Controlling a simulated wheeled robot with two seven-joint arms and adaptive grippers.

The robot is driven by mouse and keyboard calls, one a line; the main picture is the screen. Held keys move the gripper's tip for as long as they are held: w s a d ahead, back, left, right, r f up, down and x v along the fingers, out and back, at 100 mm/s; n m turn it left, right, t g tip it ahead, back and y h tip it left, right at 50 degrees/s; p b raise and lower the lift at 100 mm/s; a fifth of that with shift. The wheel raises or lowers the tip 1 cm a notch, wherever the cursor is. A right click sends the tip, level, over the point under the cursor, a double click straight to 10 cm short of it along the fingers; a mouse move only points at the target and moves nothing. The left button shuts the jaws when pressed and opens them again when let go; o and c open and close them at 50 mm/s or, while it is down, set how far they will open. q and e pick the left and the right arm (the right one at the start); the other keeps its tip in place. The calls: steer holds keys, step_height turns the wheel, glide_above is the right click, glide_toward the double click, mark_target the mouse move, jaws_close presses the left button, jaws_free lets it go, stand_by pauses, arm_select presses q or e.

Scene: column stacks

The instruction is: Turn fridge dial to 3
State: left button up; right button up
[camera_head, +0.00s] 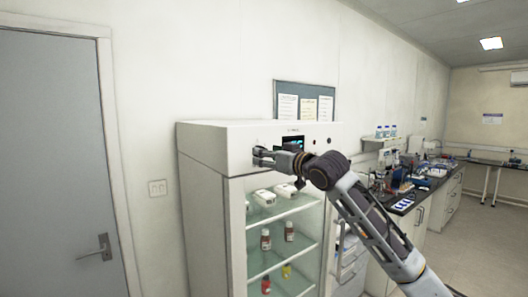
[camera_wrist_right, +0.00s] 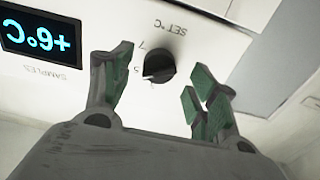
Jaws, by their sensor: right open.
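The fridge dial (camera_wrist_right: 159,66) is a round black knob on the white front panel, under an upside-down "SET °C" label in the right wrist view. A pale mark shows on the knob's lower left, near the printed 5; a 7 is printed above that. I cannot read the exact setting. My right gripper (camera_wrist_right: 160,64) is open, with green-padded fingers on either side of the dial in that view; contact is not visible. In the head view the right gripper (camera_head: 259,157) is at the upper front of the fridge (camera_head: 212,135) and hides the dial. My left gripper is out of view.
A lit display (camera_wrist_right: 40,38) beside the dial reads +6°C. The glass door below shows shelves with bottles and white boxes (camera_head: 264,198). A cluttered lab bench (camera_head: 405,200) stands to the right, a grey door (camera_head: 55,150) to the left.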

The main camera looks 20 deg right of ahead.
steer(key=shift+p+x, duration=0.3)
steer(key=shift+x, duration=1)
steer(key=c, duration=1)
steer(key=shift+n, duration=0.3)
steer(key=n, duration=1.1)
steer(key=shift+d, duration=0.1)
steer(key=shift+n, duration=0.3)
steer(key=o, duration=1)
